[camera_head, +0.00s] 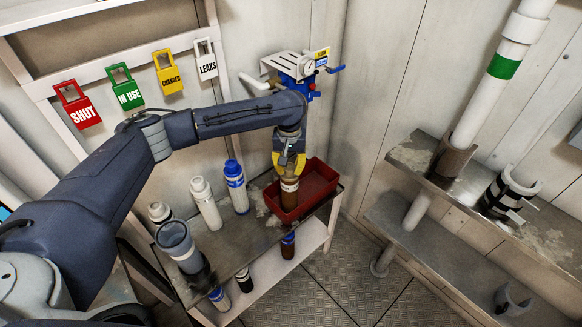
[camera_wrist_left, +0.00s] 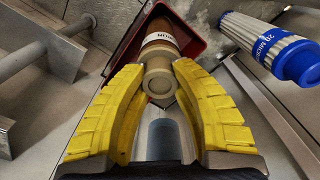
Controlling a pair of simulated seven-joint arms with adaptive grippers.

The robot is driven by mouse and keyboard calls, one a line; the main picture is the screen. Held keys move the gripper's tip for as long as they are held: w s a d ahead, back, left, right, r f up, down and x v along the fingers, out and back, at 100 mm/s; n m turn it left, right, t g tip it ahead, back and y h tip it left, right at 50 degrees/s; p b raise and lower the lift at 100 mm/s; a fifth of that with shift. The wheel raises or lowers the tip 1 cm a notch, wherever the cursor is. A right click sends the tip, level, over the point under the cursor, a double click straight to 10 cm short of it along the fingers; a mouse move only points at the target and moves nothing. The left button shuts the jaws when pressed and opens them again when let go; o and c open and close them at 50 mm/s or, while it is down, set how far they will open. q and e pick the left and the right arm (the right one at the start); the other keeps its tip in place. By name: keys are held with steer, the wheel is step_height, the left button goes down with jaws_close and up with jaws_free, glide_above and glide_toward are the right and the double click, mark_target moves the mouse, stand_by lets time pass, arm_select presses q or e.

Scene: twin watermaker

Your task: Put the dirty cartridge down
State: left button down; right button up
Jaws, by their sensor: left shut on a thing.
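The dirty cartridge (camera_head: 289,192) is brown with a pale label band and stands roughly upright. My left gripper (camera_head: 289,163) has yellow fingers and is shut on its top end. The cartridge is over the left part of a red tray (camera_head: 320,184), its lower end overlapping the tray. I cannot tell whether it touches the tray's floor. In the left wrist view the yellow fingers (camera_wrist_left: 160,100) flank the cartridge's pale end (camera_wrist_left: 158,82), and its brown body (camera_wrist_left: 160,38) lies against the red tray (camera_wrist_left: 192,42). My right gripper is not in view.
A blue-capped white cartridge (camera_head: 236,188) and a white one (camera_head: 205,204) stand left of the tray on the worn bench (camera_head: 250,235). A grey cup (camera_head: 178,245) stands nearer. More bottles sit on the lower shelf (camera_head: 263,283).

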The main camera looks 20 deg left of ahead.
arm_select(q)
steer(key=shift+f, duration=0.1)
steer(key=c, duration=1.1)
jaws_free()
steer(key=shift+c, duration=0.2)
steer(key=shift+r, duration=3.9)
